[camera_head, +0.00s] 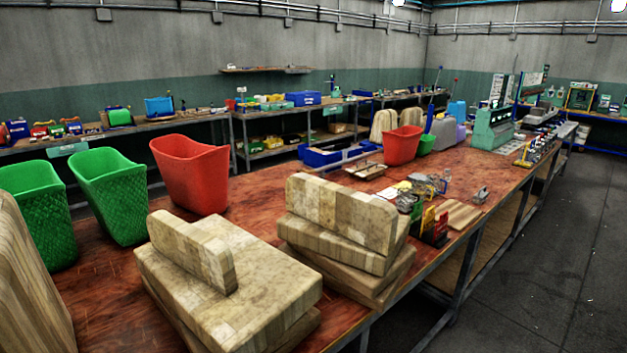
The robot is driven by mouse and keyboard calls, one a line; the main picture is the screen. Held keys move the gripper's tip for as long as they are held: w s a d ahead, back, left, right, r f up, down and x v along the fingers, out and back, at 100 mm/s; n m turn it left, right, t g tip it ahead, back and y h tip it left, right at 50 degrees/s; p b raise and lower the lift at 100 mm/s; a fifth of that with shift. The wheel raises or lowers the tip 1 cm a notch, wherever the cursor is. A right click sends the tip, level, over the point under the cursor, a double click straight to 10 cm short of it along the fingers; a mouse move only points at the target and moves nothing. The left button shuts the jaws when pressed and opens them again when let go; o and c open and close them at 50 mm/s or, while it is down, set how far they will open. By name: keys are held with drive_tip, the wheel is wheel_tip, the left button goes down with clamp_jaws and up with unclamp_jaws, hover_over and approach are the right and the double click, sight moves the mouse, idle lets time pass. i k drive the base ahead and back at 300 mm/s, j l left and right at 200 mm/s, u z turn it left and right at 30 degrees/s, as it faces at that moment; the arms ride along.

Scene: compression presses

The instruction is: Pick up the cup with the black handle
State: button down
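I cannot make out a cup with a black handle in the head view. Two cup-shaped green bins (111,195) stand upright at the left of the long wooden-topped table (105,290), and a red bin (190,176) stands to their right. None of them shows a black handle. A smaller red bin (402,145) stands further back on the same table, with a small green container (426,145) beside it. Items beyond are too small to tell apart. My gripper is not in view.
Stacked wooden blocks (228,285) and a second stack (340,235) fill the table's near edge. Small tools and a blue tray (322,157) lie further back. Green machines (492,128) stand at the far end. A cluttered shelf bench (290,112) lines the wall. The floor (540,260) at right is clear.

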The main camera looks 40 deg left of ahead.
sight(406, 195)
drive_tip(key=i+l+u, duration=0.2)
drive_tip(key=i+u, duration=0.2)
drive_tip(key=i, duration=0.2)
drive_tip(key=i+l+u, duration=0.4)
drive_tip(key=i, duration=0.15)
drive_tip(key=i+l+u, duration=0.4)
drive_tip(key=i+l, duration=0.9)
drive_tip(key=l, duration=0.15)
